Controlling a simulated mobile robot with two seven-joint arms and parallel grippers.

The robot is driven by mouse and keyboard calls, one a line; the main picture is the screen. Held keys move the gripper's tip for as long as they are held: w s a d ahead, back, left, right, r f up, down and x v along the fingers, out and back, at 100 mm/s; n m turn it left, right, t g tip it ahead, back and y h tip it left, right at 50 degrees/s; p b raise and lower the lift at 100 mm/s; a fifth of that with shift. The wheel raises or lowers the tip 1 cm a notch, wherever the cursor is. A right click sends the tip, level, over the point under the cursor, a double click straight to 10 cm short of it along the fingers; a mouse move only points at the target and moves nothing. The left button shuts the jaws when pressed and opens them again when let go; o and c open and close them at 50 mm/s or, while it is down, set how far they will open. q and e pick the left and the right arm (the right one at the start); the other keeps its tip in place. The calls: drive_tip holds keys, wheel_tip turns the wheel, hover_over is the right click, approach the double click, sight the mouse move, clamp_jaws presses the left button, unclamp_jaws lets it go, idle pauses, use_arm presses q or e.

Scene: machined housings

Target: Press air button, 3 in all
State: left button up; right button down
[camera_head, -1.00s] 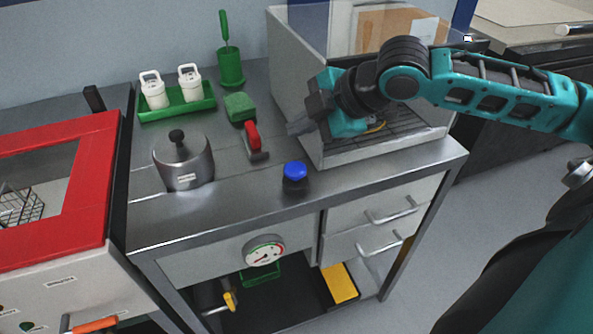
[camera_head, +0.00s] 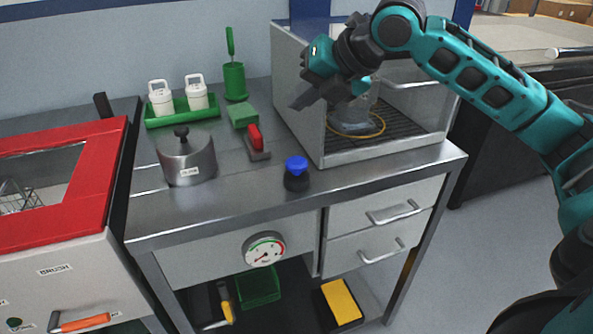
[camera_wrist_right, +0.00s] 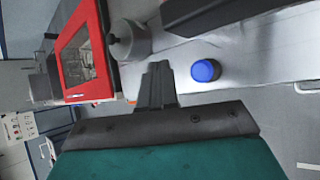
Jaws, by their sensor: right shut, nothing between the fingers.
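The blue air button (camera_head: 296,163) stands on a black base near the front edge of the steel bench, left of the open-fronted box. It also shows in the right wrist view (camera_wrist_right: 205,71), to the right of the fingers. My right gripper (camera_head: 298,104) is shut and empty, in the air above and behind the button, by the left wall of the box. In the right wrist view the closed fingers (camera_wrist_right: 158,68) point toward the bench, apart from the button. My left gripper is not in view.
The box (camera_head: 400,150) holds a yellow-ringed item (camera_head: 356,128). A pressure gauge (camera_head: 264,249) is on the bench front. The red-framed cabinet (camera_head: 92,190) is at left.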

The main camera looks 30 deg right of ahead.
sight(302, 161)
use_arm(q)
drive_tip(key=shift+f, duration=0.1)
use_arm(e)
drive_tip(key=shift+r+n, duration=0.1)
drive_tip(key=shift+n, duration=0.2)
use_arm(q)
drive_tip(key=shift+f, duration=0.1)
use_arm(e)
wheel_tip(302, 161, down, 3)
drive_tip(key=b, duration=0.4)
wheel_tip(302, 161, down, 2)
drive_tip(key=b, duration=0.2)
drive_tip(key=shift+b, duration=0.3)
drive_tip(key=shift+f+b, duration=0.5)
drive_tip(key=shift+b, duration=0.05)
drive_tip(key=shift+f+b, duration=0.4)
drive_tip(key=shift+b, duration=0.05)
drive_tip(key=shift+f+b, duration=0.35)
drive_tip(key=shift+f, duration=0.5)
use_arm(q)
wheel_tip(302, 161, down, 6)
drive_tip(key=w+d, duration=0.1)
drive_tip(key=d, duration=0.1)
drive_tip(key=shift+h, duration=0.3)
use_arm(e)
drive_tip(key=shift+f, duration=0.15)
